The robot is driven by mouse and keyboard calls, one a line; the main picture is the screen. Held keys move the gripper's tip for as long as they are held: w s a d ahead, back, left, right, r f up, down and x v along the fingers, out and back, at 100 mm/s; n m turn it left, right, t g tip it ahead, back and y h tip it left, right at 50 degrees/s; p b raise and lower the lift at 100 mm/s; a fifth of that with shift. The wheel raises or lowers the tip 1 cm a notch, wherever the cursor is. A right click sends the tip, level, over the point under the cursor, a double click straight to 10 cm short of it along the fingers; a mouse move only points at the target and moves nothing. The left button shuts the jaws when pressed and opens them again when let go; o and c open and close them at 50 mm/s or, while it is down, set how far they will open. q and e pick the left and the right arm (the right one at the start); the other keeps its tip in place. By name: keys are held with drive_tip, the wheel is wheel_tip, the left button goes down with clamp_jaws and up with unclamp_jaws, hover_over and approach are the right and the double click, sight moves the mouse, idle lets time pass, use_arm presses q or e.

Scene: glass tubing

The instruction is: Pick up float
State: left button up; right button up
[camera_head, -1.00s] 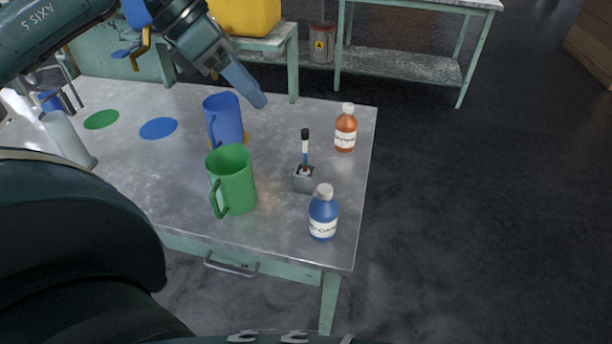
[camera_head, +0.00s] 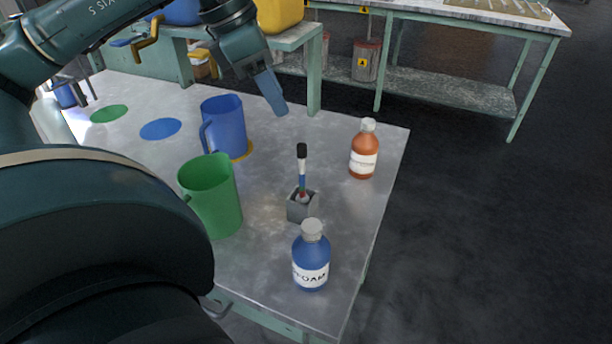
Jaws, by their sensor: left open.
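The float appears to be the slim upright stick (camera_head: 302,172) with a black top and blue, red and white parts below. Its lower end sits in a small grey block holder (camera_head: 300,209) on the metal table. My left gripper (camera_head: 281,108) comes in from the upper left, open and empty, its fingers pointing down. In the picture it is above and slightly left of the float's black top, apart from it. My right gripper is not in view.
A green jug (camera_head: 214,200) and a blue jug (camera_head: 224,130) stand left of the holder. A blue bottle (camera_head: 311,260) stands in front, an orange bottle (camera_head: 364,152) to the right. Green (camera_head: 109,113) and blue (camera_head: 161,129) discs mark the table's left, where bare surface shows.

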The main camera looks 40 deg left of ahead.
sight(301, 146)
use_arm(q)
drive_tip(key=p+x, duration=0.1)
drive_tip(key=x, duration=0.7)
drive_tip(key=shift+s+f+p, duration=0.1)
drive_tip(key=shift+p, duration=0.2)
drive_tip(key=shift+p+x, duration=0.45)
drive_tip(key=shift+x, duration=2.3)
drive_tip(key=shift+s+d, duration=0.1)
drive_tip(key=shift+d, duration=0.05)
drive_tip(key=shift+c, duration=0.2)
clamp_jaws()
